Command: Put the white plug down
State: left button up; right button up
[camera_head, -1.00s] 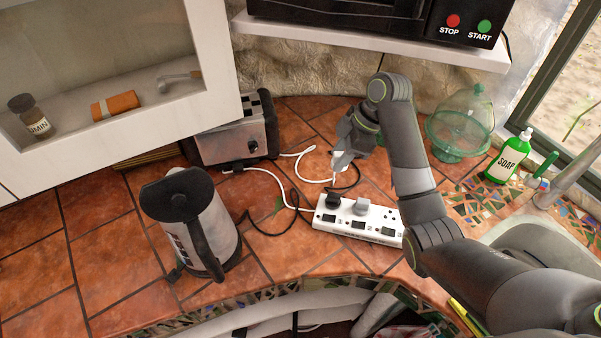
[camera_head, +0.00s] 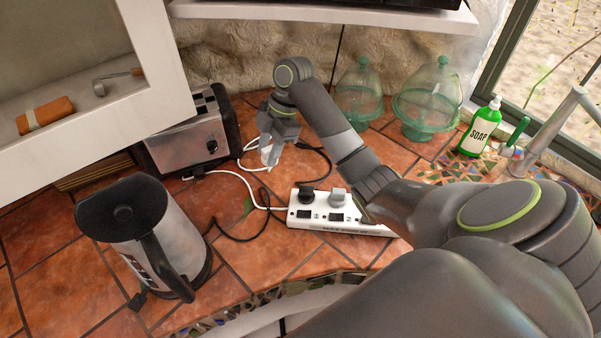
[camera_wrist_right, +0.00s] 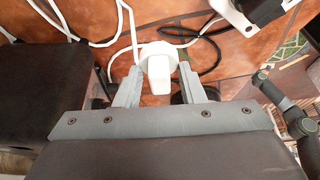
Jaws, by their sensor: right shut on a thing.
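The white plug (camera_head: 267,155) is between the fingers of my right gripper (camera_head: 273,148), just right of the toaster in the head view. In the right wrist view the plug (camera_wrist_right: 158,66) sits between the two grey fingertips (camera_wrist_right: 157,82), and the gripper is shut on it. A white cord runs from it. The tiled counter (camera_head: 240,262) is under it; I cannot tell whether the plug touches the tiles. My left gripper is not in view.
A toaster (camera_head: 185,145) and kettle (camera_head: 140,225) stand left. Glass domes (camera_head: 428,95) and soap (camera_head: 480,128) are right. Loose cords cross the tiles.

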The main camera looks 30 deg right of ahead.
jog(key=s+d+r+n, duration=0.1)
jog(key=s+d+r, duration=0.15)
jog(key=d, duration=0.55)
jog(key=f+b, duration=0.1)
jog(key=f, duration=0.2)
jog(key=f+b, duration=0.1)
jog(key=f, duration=0.2)
jog(key=shift+s+d+f, duration=0.1)
jog(key=shift+d, duration=0.1)
notch_tip(320, 180, down, 4)
jog(key=shift+r+p, duration=0.1)
jog(key=shift+p, duration=0.35)
jog(key=shift+f, duration=0.25)
jog(key=shift+f, duration=0.1)
jog(key=o, duration=1)
